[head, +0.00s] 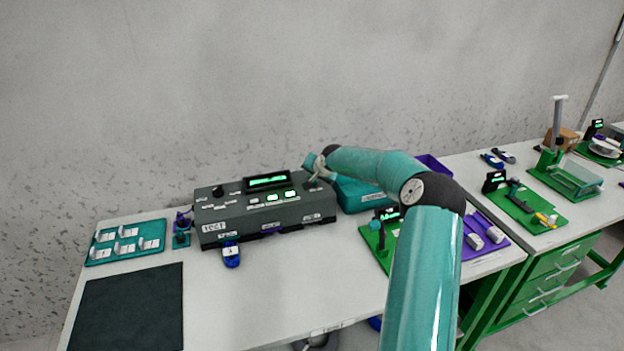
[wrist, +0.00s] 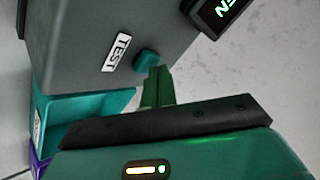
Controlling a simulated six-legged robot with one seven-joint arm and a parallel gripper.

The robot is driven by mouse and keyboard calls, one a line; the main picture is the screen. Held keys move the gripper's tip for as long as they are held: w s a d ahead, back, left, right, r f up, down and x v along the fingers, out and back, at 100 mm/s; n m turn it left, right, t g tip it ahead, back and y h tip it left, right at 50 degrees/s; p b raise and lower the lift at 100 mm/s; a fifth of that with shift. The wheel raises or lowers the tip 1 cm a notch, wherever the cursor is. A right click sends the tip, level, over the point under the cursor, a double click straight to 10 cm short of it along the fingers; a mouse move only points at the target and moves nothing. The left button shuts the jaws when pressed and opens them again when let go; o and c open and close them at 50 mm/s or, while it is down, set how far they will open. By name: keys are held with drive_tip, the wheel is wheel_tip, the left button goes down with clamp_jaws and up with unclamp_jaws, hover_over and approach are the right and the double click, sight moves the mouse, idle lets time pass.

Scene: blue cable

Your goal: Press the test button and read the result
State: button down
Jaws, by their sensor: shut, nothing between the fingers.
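The dark grey tester box (head: 225,214) stands at the back of the table, with a lit green display (head: 268,181) on top. In the wrist view, its grey face (wrist: 85,40) carries a white TEST label (wrist: 116,52) and a small teal button (wrist: 147,59) beside it. My gripper (wrist: 157,72) is shut and empty, its green fingertips right at the button's lower edge. Whether they touch or press it I cannot tell. In the head view my gripper (head: 319,176) is over the box's right end, hiding the button. The display's corner (wrist: 222,12) shows partly, with green letters cut off.
A blue connector (head: 231,254) lies at the box's front edge. A teal rack (head: 125,241) and a dark mat (head: 128,307) are at left. A teal bin (head: 355,195) stands right of the box. Green boards (head: 380,250) and a purple tray (head: 493,246) lie further right. The table's front middle is clear.

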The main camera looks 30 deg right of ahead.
drive_tip(key=shift+r, duration=0.9)
drive_tip(key=shift+r, duration=2.5)
